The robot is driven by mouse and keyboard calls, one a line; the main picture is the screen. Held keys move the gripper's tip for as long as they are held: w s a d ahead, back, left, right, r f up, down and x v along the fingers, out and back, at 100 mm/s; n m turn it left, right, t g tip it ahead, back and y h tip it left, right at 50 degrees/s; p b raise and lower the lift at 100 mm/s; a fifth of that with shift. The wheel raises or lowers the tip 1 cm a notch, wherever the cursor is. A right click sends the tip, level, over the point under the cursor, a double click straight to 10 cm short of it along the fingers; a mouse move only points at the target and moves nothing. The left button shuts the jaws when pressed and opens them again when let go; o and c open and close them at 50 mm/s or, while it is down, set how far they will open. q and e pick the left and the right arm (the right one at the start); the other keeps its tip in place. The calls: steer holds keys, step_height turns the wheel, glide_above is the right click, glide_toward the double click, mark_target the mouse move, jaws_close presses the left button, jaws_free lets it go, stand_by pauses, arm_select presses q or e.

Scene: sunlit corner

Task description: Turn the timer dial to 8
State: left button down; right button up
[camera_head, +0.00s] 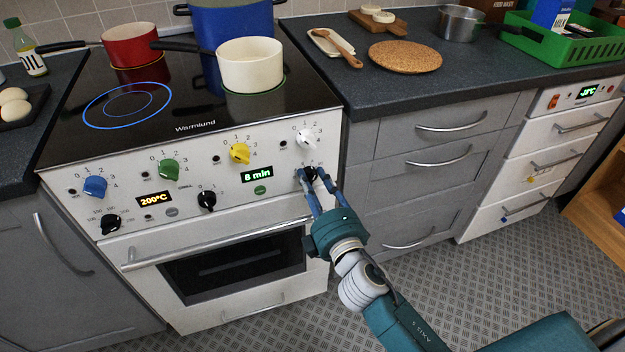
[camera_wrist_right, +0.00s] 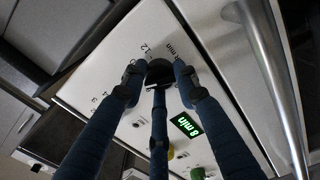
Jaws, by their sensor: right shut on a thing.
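The timer dial (camera_head: 309,174) is a small black knob at the lower right of the white stove panel (camera_head: 135,190). My right gripper (camera_head: 312,180) is shut on it, and its fingers partly hide the dial and its marks. The right wrist view also shows the dial (camera_wrist_right: 159,72) between my blue fingers (camera_wrist_right: 158,88). The display (camera_head: 257,174) left of the dial reads "8 min" in green; it also shows in the right wrist view (camera_wrist_right: 187,124). The left gripper is not in view.
The oven handle (camera_head: 215,240) runs below the panel, left of my right arm. Other knobs sit nearby: white (camera_head: 306,138), yellow (camera_head: 240,153), green (camera_head: 168,169), blue (camera_head: 95,186) and black (camera_head: 207,200). A white pot (camera_head: 250,66) and red pot (camera_head: 130,46) stand on the hob.

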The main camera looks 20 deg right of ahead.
steer(key=shift+d+f, duration=0.2)
steer(key=shift+f, duration=0.1)
steer(key=o, duration=1.2)
steer(key=shift+c, duration=0.2)
steer(key=shift+r, duration=0.1)
steer(key=shift+s+r, duration=0.1)
steer(key=s, duration=1.1)
steer(key=shift+s+d, duration=0.25)
steer(key=shift+s, duration=0.15)
